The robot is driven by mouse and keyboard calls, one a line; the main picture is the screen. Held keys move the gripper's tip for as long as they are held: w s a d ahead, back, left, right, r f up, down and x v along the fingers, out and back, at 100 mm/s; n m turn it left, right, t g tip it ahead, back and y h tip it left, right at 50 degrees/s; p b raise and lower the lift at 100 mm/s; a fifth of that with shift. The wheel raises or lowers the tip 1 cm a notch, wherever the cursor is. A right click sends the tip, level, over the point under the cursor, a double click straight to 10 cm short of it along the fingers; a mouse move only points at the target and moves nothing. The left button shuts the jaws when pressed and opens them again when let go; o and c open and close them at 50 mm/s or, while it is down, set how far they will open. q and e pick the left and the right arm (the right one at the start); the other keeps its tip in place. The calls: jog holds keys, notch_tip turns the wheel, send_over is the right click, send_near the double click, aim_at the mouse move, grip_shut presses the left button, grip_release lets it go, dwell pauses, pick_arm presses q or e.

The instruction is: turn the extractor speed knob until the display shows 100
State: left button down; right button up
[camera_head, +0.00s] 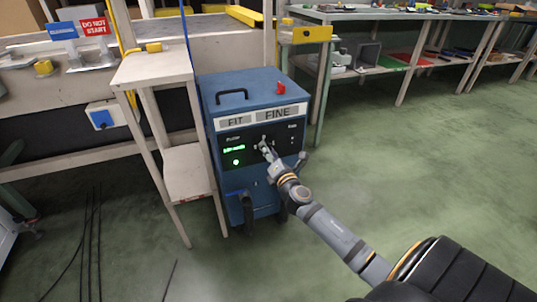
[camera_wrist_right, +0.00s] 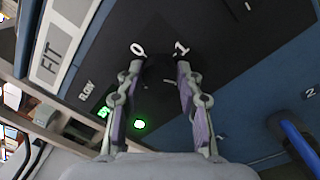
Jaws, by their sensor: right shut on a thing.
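The extractor is a blue box (camera_head: 262,90) with "FIT" and "FINE" labels and a black control panel (camera_head: 228,139) on its front. The green display (camera_head: 234,149) is lit at the panel's left, but its digits are too small to read. It also shows at the left of the right wrist view (camera_wrist_right: 103,112). My right gripper (camera_head: 264,145) reaches the panel's middle and is shut on the dark knob (camera_wrist_right: 158,74), between the white marks 0 and 1. The knob is hard to make out against the black panel. My left gripper is not in view.
A light wooden stand (camera_head: 153,66) is close on the extractor's left. A red button (camera_head: 280,88) and a black handle (camera_head: 232,94) are on its top. A long bench (camera_head: 400,16) runs behind at right. The green floor at right is clear.

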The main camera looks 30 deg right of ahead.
jog(key=shift+f+m, duration=0.1)
jog(key=shift+m, duration=0.6)
jog(key=shift+m+b, duration=0.3)
jog(key=o, duration=1.2)
jog(key=v, duration=1.2)
jog(key=shift+a, duration=0.1)
